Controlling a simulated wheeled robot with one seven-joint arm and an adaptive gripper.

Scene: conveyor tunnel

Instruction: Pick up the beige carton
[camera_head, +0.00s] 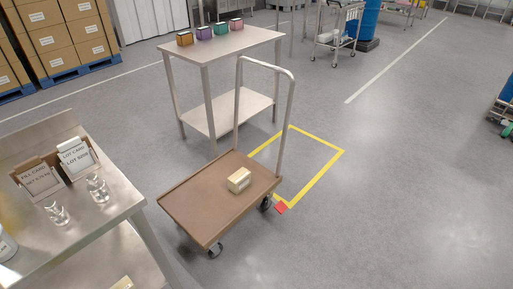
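The beige carton (239,180) is a small box lying on the brown deck of a push cart (197,206), toward its right side near the upright handle. Nothing touches it from above, and its top and near sides show clearly. My gripper is not in view, so its place relative to the carton cannot be told.
The cart's tall metal handle (238,110) rises behind the carton. A steel table (225,45) with several small coloured boxes stands behind. A steel bench (95,215) with cards and glassware is at left. Yellow floor tape (322,176) lies right of the cart; the right floor is open.

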